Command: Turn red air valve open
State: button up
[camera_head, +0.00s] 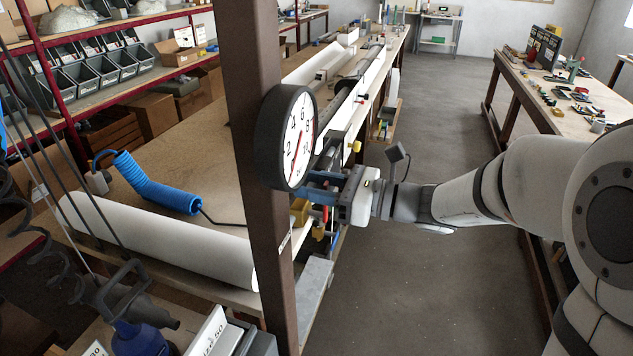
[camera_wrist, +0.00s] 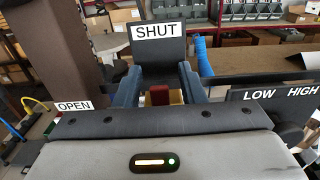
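A red part, apparently the valve handle (camera_wrist: 159,95), shows between the blue fingers of my gripper (camera_wrist: 158,80) in the wrist view. The fingers stand apart with gaps beside the red part, and I see no grip on it. A black plate marked SHUT (camera_wrist: 157,33) stands beyond the fingers, and an OPEN label (camera_wrist: 74,106) is at left. In the head view my gripper (camera_head: 314,189) reaches left beneath the gauge; red also shows just below it (camera_head: 325,214). The gripper body hides the lower part of the valve.
A round pressure gauge (camera_head: 293,137) is on a brown post (camera_head: 262,80), close above my gripper. A LOW/HIGH plate (camera_wrist: 282,93) is at right in the wrist view. A blue coiled hose (camera_head: 155,187) and a white roll (camera_head: 160,238) lie on the bench. The floor aisle (camera_head: 440,130) is clear.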

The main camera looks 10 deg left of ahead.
grip_shut()
dwell(0.3)
dwell(0.3)
